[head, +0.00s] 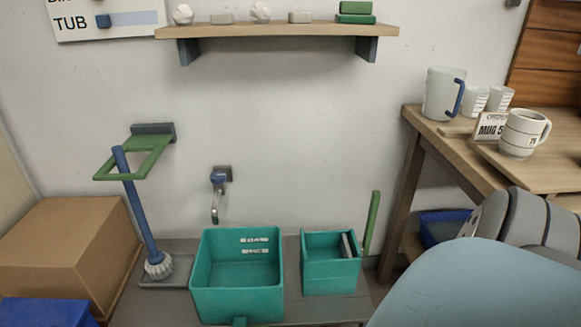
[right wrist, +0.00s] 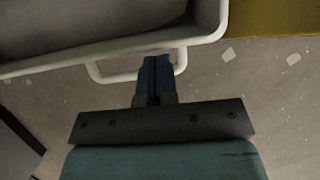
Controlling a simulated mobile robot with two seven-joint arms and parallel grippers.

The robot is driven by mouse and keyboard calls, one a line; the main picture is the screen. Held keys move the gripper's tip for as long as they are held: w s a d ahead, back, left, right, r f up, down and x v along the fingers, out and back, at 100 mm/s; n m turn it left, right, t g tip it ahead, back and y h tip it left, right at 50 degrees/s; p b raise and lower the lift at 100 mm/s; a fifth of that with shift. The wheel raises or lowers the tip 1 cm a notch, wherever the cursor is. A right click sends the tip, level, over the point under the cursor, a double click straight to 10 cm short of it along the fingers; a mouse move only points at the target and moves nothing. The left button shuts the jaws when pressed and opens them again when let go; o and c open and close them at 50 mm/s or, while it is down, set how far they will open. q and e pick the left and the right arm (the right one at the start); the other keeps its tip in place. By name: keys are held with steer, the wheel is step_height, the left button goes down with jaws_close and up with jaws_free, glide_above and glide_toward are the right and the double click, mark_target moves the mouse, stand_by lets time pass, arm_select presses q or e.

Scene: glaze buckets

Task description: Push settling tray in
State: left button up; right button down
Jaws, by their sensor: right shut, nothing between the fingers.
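In the right wrist view a pale tray (right wrist: 120,42) with a grey inside, likely the settling tray, fills the top left. A white loop handle (right wrist: 98,72) sticks out from its near side. My right gripper (right wrist: 155,62) is shut and empty. Its fingertips overlap the handle loop in the picture and lie close to the tray's rim; whether they touch it I cannot tell. This tray is not recognisable in the head view. My left gripper is not in view.
In the head view, a teal tub (head: 238,305) and a smaller teal bucket (head: 330,280) stand on a low grey bench. A blue-handled brush (head: 137,205) stands left, beside a cardboard box (head: 60,245). A wooden table (head: 440,125) with mugs is at right. A yellow surface (right wrist: 275,18) borders the tray.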

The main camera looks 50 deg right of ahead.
steer(key=w+d, duration=0.5)
steer(key=d, duration=0.1)
steer(key=shift+w+d, duration=0.25)
steer(key=shift+w, duration=0.05)
steer(key=shift+s, duration=0.1)
